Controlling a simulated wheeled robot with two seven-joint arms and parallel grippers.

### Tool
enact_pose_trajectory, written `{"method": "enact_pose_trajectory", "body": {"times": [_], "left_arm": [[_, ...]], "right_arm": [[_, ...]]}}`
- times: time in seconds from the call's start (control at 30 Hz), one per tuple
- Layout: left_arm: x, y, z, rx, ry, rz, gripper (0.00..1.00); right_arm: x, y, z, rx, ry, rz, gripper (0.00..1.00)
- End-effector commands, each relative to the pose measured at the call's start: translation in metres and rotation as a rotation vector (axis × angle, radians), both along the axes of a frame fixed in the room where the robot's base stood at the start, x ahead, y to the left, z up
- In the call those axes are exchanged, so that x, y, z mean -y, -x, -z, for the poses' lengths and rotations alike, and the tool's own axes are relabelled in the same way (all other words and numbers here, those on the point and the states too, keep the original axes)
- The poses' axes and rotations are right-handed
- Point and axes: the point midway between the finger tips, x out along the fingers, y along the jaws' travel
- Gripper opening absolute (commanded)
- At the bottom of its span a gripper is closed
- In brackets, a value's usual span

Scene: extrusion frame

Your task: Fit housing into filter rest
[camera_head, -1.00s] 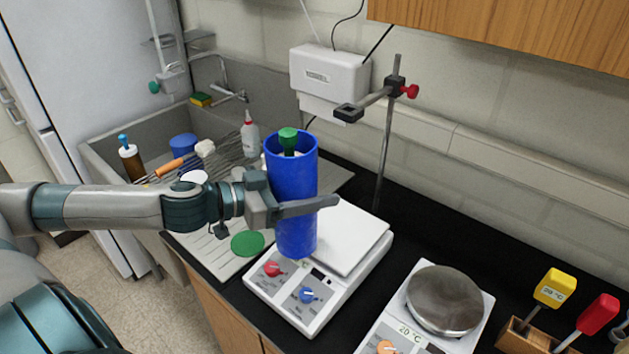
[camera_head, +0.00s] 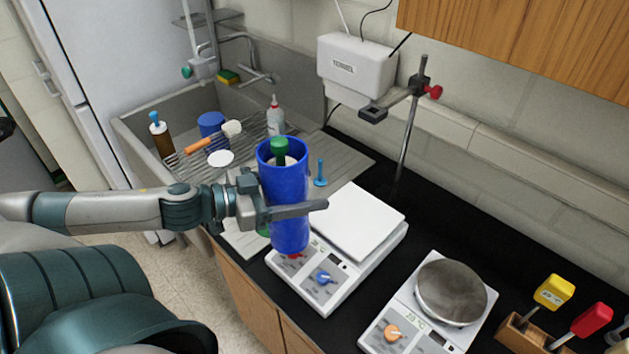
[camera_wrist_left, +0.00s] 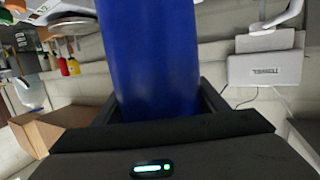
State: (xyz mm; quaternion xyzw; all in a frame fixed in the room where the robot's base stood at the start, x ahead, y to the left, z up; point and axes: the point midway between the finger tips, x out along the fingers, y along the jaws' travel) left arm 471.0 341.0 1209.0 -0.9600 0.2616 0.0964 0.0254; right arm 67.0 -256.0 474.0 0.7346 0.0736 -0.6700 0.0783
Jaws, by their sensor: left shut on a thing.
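A tall blue open-topped cylinder, seemingly the housing (camera_head: 288,180), is held upright, with a green-topped thing showing at its mouth. In the left wrist view the blue cylinder (camera_wrist_left: 150,55) fills the space between the fingers of my left gripper (camera_wrist_left: 158,105). A metal stand (camera_head: 409,130) at the back carries a dark clamp-like holder (camera_head: 373,113), empty and apart from the cylinder. I cannot tell whether this is the filter rest. My right gripper is out of view.
A white flat-topped device (camera_head: 358,220) and a hotplate (camera_head: 450,292) stand on the black bench. A wooden rack (camera_head: 520,333) with coloured-handled tools is at the right. The sink with drainer (camera_head: 345,165), bottles and brush lies behind left. A white box (camera_head: 355,68) hangs on the wall.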

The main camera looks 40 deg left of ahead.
Motion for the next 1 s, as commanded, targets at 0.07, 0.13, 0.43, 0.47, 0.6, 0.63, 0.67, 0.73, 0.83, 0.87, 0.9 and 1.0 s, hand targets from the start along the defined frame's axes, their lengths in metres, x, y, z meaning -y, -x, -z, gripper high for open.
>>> {"method": "enact_pose_trajectory", "body": {"times": [0.07, 0.13, 0.43, 0.47, 0.6, 0.63, 0.67, 0.73, 0.83, 0.87, 0.9, 1.0], "left_arm": [[-0.004, 0.006, -0.001, -0.002, -0.001, -0.001, 0.25], [-0.006, 0.011, 0.0, 0.0, 0.001, 0.0, 0.25], [-0.013, 0.024, -0.001, 0.001, 0.001, 0.001, 0.25], [-0.014, 0.025, -0.001, 0.001, 0.0, 0.001, 0.25], [-0.015, 0.026, -0.002, 0.003, -0.001, 0.0, 0.25], [-0.015, 0.026, -0.002, 0.003, -0.001, 0.0, 0.25], [-0.015, 0.026, -0.002, 0.003, -0.001, 0.0, 0.25], [-0.015, 0.026, -0.002, 0.003, -0.001, 0.0, 0.25], [-0.015, 0.026, -0.002, 0.003, -0.001, 0.0, 0.25], [-0.015, 0.026, -0.002, 0.003, -0.001, 0.0, 0.25], [-0.015, 0.026, -0.002, 0.003, -0.001, 0.0, 0.25], [-0.015, 0.026, -0.002, 0.003, -0.001, 0.0, 0.25]], "right_arm": [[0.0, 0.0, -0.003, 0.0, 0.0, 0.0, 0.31], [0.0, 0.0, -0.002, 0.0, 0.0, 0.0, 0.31], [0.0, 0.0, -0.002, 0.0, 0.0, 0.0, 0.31], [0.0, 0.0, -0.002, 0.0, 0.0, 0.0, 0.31], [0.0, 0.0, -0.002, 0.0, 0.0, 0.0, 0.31], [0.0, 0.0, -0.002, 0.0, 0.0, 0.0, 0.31], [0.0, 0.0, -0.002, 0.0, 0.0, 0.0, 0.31], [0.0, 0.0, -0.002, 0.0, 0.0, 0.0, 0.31], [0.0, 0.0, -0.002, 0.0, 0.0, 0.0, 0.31], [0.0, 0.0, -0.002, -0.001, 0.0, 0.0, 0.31], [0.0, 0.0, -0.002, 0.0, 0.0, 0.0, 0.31], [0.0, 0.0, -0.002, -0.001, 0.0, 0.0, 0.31]]}}
